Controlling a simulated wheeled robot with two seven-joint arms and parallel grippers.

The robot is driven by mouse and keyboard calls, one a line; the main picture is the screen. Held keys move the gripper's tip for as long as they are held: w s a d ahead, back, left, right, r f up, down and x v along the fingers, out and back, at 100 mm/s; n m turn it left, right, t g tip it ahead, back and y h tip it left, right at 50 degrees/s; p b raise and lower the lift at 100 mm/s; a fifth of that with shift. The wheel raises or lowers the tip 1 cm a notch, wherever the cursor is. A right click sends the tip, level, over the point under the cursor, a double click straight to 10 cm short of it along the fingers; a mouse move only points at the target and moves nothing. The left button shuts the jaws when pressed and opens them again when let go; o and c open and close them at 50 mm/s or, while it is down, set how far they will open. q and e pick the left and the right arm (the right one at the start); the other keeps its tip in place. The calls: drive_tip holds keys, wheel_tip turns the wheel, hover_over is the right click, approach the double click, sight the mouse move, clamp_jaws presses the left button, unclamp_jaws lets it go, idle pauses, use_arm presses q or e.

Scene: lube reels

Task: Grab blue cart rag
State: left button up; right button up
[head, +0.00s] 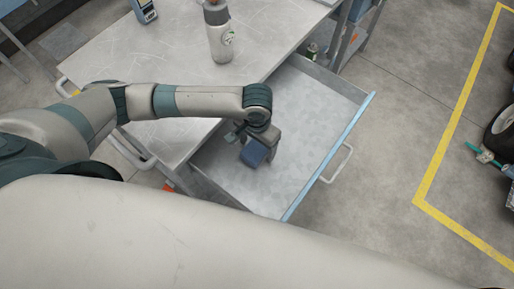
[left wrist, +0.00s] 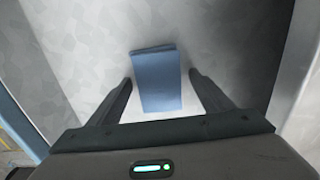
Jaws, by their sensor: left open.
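The blue rag (head: 254,154) is a small folded block lying in the open drawer (head: 312,104) of the cart. In the left wrist view the rag (left wrist: 158,80) lies in front of and partly between the two fingers, with a gap on each side. My left gripper (head: 262,140) reaches down into the drawer over the rag, and it also shows in the left wrist view (left wrist: 160,84). It is open and empty. Whether the fingertips are level with the rag is hard to tell. My right gripper is not in view.
The cart's grey top (head: 150,50) carries a bottle (head: 219,32) and a blue handheld device (head: 144,10). A small can (head: 311,50) stands near the drawer's back corner. The rest of the drawer floor is bare. The drawer's blue-edged front (head: 330,155) has a handle.

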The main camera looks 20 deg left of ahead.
sight(260, 146)
use_arm(q)
drive_tip(key=c, duration=1.1)
drive_tip(key=shift+r, duration=0.1)
drive_tip(key=shift+r, duration=0.5)
drive_tip(key=r, duration=0.1)
drive_tip(key=r+b, duration=0.1)
drive_tip(key=w+r, duration=0.1)
drive_tip(key=shift+d+r+b, duration=0.15)
drive_tip(key=shift+d+b, duration=0.15)
drive_tip(key=shift+d, duration=0.1)
drive_tip(key=w+d+r+b, duration=0.1)
drive_tip(key=w+d+r, duration=0.1)
drive_tip(key=w+d+r+b, duration=0.1)
drive_tip(key=w+d+r, duration=0.1)
drive_tip(key=w, duration=0.1)
drive_tip(key=w+d+r+b, duration=0.1)
drive_tip(key=w+d+r, duration=0.1)
drive_tip(key=d, duration=0.1)
drive_tip(key=shift+w+r, duration=0.25)
drive_tip(key=shift+w, duration=0.1)
